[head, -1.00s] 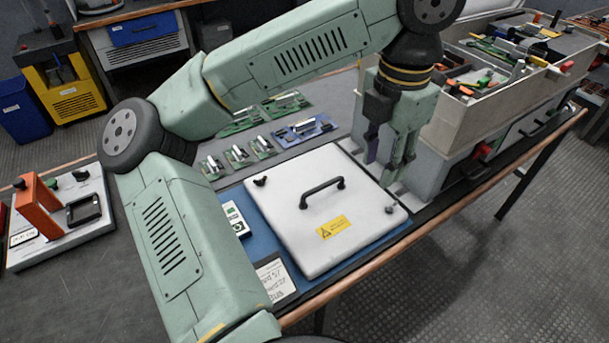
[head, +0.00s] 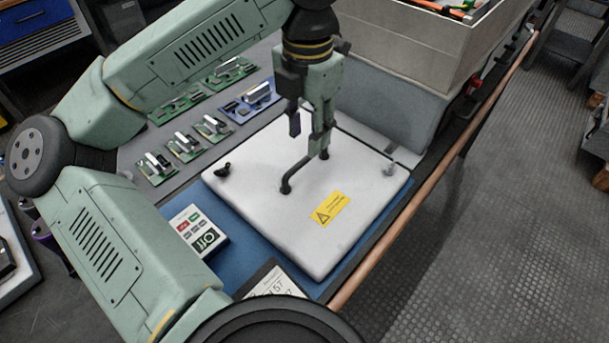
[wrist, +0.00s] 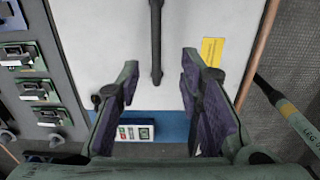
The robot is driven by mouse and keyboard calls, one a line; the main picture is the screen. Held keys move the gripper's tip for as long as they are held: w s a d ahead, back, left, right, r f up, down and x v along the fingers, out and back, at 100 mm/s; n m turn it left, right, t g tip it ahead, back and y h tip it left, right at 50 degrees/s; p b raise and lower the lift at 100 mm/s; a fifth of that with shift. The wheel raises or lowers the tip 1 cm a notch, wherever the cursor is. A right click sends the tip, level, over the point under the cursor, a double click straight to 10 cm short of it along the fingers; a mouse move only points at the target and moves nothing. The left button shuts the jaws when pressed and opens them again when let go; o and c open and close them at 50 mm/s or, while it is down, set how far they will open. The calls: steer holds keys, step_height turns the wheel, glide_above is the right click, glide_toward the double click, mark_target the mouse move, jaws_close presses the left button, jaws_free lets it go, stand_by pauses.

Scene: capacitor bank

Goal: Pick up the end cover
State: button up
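The end cover (head: 255,180) is a white square panel with a black bar handle (head: 302,172) and a yellow warning label (head: 330,208). It lies flat on a blue mat (head: 252,255). My gripper (head: 306,135) points down over the far end of the handle, hiding part of it. In the wrist view my gripper (wrist: 158,70) is open and empty, its purple-padded fingers apart. There the handle (wrist: 156,45) runs lengthwise into the gap between the fingers, and the cover (wrist: 100,40) fills the middle. Whether a finger touches the handle I cannot tell.
A small device with coloured buttons (head: 200,230) and a paper card (head: 275,283) lie by the cover's near left side. Several circuit boards (head: 185,145) lie behind left. A large grey bin (head: 415,60) stands behind right.

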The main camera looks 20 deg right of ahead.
mark_target(306, 157)
steer(key=f, duration=0.2)
steer(key=f+p, duration=0.1)
steer(key=f, duration=0.5)
steer(key=shift+w+f, duration=0.1)
steer(key=shift+w, duration=0.15)
steer(key=shift+c, duration=0.5)
jaws_close()
